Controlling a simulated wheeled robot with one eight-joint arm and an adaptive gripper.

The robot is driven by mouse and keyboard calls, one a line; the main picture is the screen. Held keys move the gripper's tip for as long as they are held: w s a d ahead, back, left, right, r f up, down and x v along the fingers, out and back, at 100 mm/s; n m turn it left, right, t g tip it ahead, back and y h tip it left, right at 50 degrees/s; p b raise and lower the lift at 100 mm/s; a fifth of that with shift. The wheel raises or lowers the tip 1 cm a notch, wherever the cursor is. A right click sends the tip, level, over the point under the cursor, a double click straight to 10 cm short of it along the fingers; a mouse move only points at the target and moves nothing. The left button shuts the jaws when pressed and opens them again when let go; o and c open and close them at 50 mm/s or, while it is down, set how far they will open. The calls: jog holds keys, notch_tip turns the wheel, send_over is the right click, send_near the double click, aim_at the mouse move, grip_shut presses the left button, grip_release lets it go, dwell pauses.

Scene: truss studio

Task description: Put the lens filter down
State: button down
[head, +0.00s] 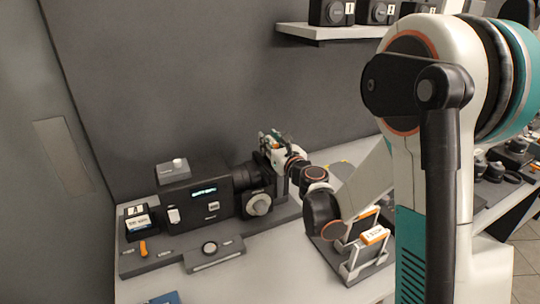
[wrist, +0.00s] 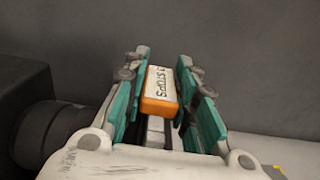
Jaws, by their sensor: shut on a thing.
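The lens filter (wrist: 160,88), an orange block with a white face reading "3 STOPS", is between the two teal finger pads of my gripper (wrist: 163,78) in the wrist view. My gripper is shut on it. In the head view my gripper (head: 272,141) is beside the lens end of the black camera (head: 226,190), in front of the dark wall. A dark upright holder (head: 281,184) stands below it. I cannot tell whether the filter touches the holder. A second orange-and-white filter (head: 374,236) stands in a small rack (head: 350,268) on the counter.
The black camera body (wrist: 22,90) lies left of my gripper in the wrist view. A control bar (head: 214,255) and a labelled box (head: 138,224) lie around the camera. A shelf (head: 325,32) with small cameras is above.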

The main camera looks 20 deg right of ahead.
jog(key=shift+f+b, duration=0.65)
jog(key=shift+f, duration=1.3)
jog(key=shift+f, duration=0.2)
jog(key=c, duration=1.3)
grip_release()
jog(key=shift+r, duration=0.2)
